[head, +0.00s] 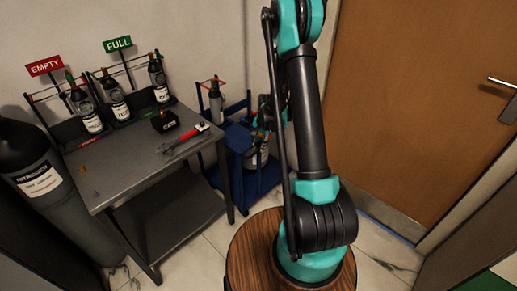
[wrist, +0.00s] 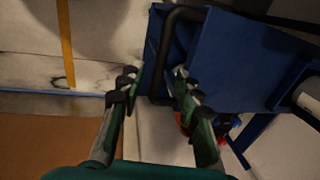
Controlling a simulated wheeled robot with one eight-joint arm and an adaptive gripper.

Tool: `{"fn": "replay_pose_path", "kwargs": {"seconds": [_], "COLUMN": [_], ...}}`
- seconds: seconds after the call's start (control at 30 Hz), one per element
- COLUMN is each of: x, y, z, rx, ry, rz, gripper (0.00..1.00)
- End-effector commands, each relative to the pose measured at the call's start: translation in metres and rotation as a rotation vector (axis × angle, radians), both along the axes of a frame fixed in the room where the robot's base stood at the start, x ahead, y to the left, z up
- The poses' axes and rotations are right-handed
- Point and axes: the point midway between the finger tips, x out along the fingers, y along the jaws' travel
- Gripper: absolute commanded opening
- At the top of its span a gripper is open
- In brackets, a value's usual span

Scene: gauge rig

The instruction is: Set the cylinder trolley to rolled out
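The blue cylinder trolley (head: 262,180) stands on the floor right of the metal table, partly hidden behind my arm. It carries a grey cylinder (head: 215,103) at its left, and another pale cylinder (head: 252,158) shows lower down. In the wrist view the trolley's blue panel (wrist: 235,55) fills the upper right, with a dark bent handle bar (wrist: 178,25) along its left edge. My gripper (wrist: 156,76) is open, its fingers apart on either side of the bar's lower part. I cannot tell whether either finger touches it. In the head view the gripper is mostly hidden among the trolley parts.
The metal table (head: 135,160) holds small cylinders in racks under an EMPTY sign (head: 45,65) and a FULL sign (head: 117,44), plus a red-handled tool (head: 183,139). A large nitrogen cylinder (head: 45,190) stands left. A brown door (head: 420,100) is right. Tiled floor shows between table and arm.

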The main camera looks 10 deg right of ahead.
Motion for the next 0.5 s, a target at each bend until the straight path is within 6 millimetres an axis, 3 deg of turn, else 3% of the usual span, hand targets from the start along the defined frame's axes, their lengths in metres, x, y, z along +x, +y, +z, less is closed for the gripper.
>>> {"fn": "replay_pose_path", "kwargs": {"seconds": [0.2,0.5], "x": [0.004,0.004], "y": [0.003,0.004], "z": [-0.022,-0.029], "rx": [0.000,0.000], "ry": [0.000,0.000], "rz": [0.000,0.000], "gripper": [0.34,0.34]}}
